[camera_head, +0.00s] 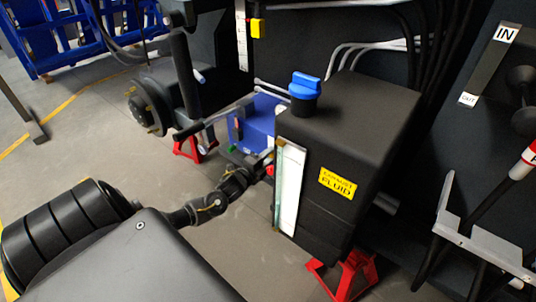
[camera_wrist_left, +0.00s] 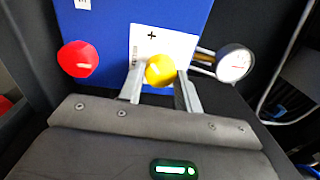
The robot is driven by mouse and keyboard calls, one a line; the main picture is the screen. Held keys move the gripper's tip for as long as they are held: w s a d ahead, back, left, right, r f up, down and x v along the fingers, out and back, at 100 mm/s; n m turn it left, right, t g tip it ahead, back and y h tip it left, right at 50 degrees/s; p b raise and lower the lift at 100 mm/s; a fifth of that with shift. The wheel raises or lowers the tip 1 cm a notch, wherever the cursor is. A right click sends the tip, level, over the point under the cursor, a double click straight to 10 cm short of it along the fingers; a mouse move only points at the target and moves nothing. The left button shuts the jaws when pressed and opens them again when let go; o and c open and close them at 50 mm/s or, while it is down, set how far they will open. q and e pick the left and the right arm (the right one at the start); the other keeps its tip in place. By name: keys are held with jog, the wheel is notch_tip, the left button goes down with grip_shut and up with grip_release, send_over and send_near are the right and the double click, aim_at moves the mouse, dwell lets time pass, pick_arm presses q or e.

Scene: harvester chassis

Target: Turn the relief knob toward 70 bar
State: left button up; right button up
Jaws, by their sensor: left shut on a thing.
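A blue block (camera_wrist_left: 125,25) fills the upper part of the left wrist view. A white card (camera_wrist_left: 163,43) with a plus sign is on it; its small print is unreadable. My left gripper (camera_wrist_left: 160,82) is shut on the yellow knob (camera_wrist_left: 160,70), one finger on each side. A red knob (camera_wrist_left: 78,58) is to the left, apart from the fingers. A round white gauge (camera_wrist_left: 233,63) is to the right; its reading is too small to tell. In the head view, my left arm reaches the blue block (camera_head: 260,121), with the gripper (camera_head: 264,160) partly hidden by the tank.
A black tank (camera_head: 345,120) with a blue cap (camera_head: 304,85) and a yellow exhaust fluid label (camera_head: 337,184) stands close to the right of my left gripper. Red stands (camera_head: 346,273) are below. A wheel hub (camera_head: 150,105) is to the left. Open floor lies at the left.

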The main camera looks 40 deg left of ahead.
pick_arm(q)
jog(key=shift+d+f+m+p, duration=0.15)
jog(key=shift+m+p, duration=0.8)
jog(key=shift+m, duration=1.95)
pick_arm(e)
jog(key=shift+s+x, duration=0.2)
jog(key=shift+x, duration=1)
jog(key=shift+s+x, duration=0.15)
jog(key=shift+x, duration=1.1)
jog(key=shift+f, duration=0.15)
pick_arm(q)
jog(key=o, duration=1)
